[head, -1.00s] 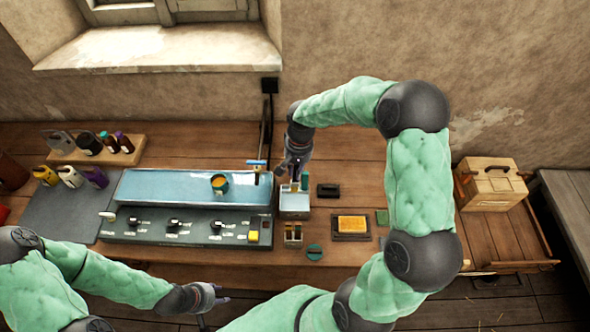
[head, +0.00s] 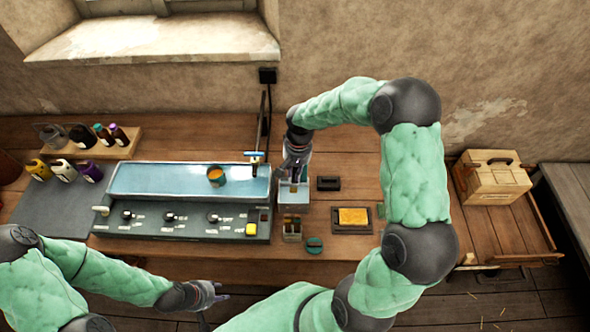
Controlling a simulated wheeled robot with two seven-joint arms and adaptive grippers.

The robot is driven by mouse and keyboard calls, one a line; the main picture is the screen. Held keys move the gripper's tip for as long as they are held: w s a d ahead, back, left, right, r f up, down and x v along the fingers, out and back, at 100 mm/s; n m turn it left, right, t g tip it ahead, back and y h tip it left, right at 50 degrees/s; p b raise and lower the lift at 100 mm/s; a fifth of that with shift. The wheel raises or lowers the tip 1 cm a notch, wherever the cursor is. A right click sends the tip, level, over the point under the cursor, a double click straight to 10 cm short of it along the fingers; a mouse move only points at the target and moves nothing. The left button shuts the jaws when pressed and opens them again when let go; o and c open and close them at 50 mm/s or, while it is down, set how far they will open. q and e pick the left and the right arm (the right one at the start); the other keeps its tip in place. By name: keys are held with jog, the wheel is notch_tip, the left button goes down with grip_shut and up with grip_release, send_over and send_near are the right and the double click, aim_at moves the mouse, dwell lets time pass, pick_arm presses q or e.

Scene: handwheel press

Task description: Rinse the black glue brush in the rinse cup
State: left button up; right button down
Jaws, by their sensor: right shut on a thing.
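My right gripper (head: 294,172) points down from above, directly over a pale square container (head: 294,197), which I take to be the rinse cup. It is shut on a slim dark thing, apparently the black glue brush; the gripper hides most of it. The lower end is at or inside the container's mouth, and I cannot tell how deep. My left gripper (head: 218,292) is open and empty, low in front of the table's front edge.
A wooden box (head: 493,178) stands right.

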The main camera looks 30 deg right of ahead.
jog(key=shift+f+b, duration=2.15)
jog(key=shift+f, duration=0.9)
jog(key=shift+d, duration=0.15)
